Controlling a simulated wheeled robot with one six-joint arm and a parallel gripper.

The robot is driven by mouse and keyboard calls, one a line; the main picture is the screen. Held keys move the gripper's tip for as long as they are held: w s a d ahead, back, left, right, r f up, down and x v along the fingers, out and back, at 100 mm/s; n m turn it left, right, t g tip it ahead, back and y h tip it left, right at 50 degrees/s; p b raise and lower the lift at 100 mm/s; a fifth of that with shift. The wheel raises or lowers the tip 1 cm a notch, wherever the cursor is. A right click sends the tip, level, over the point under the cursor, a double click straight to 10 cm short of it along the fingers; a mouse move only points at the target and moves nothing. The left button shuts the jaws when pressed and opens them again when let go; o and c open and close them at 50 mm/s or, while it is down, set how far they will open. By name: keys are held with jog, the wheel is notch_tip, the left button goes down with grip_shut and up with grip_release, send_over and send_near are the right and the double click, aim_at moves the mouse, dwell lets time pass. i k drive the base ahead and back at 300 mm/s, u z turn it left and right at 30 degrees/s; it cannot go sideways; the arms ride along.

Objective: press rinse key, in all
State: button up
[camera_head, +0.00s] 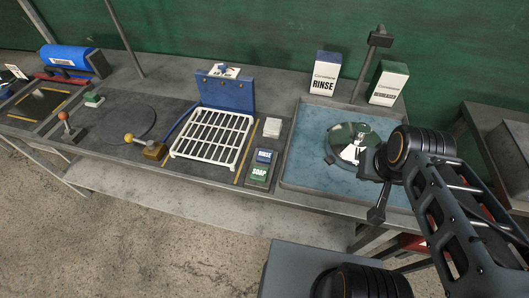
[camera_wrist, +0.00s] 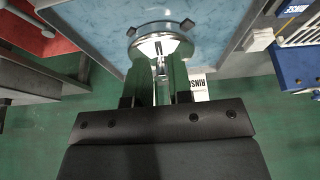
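The blue rinse key (camera_head: 264,156) sits on the counter strip left of the basin, just above the green soap key (camera_head: 259,172). It also shows at the top right of the wrist view (camera_wrist: 296,7). My gripper (camera_head: 358,151) is over the blue basin (camera_head: 305,140), well to the right of the key. A round green-rimmed dish (camera_head: 338,131) is at the fingertips; its shiny face shows in the wrist view (camera_wrist: 176,44). My fingers (camera_wrist: 160,72) have a narrow gap with something pale and dark in it; whether they grip the dish is unclear.
A blue-topped RINSE box (camera_head: 323,75) and a degreaser box (camera_head: 388,83) stand behind the basin. A white rack (camera_head: 211,137) and white block (camera_head: 272,128) are left of it. A dark post (camera_head: 372,52) rises behind the basin.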

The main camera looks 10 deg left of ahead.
aim_at(263, 155)
jog(key=z, duration=2.65)
jog(key=k, duration=1.5)
jog(key=u, duration=2.35)
